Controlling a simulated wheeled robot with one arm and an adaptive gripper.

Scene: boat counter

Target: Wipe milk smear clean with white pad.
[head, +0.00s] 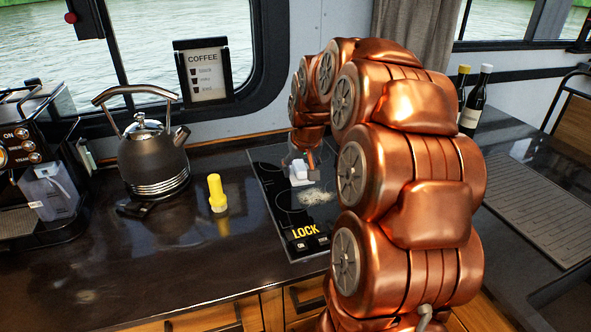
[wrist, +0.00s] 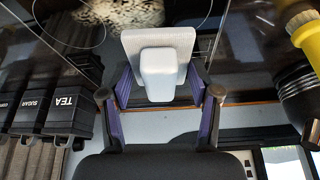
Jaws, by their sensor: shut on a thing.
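The milk smear (head: 318,196) is a pale, speckled patch on the dark glass hob (head: 283,222). It also shows at the top edge of the wrist view (wrist: 125,12), partly cut off. My gripper (head: 306,168) is shut on the block-shaped grip of the white pad (head: 299,178). In the wrist view, the pad (wrist: 160,42) has a flat textured face and sits between the purple fingers of my gripper (wrist: 163,90). The pad is beside the smear, on its far side toward the window wall. I cannot tell whether the pad touches the glass.
A yellow bottle (head: 217,193) stands left of the hob, with a kettle (head: 153,160) behind it. A coffee machine (head: 35,165) is at far left. Dark tins (wrist: 72,108) stand left in the wrist view. Two bottles (head: 473,100) stand behind my arm at right. The front left counter is clear.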

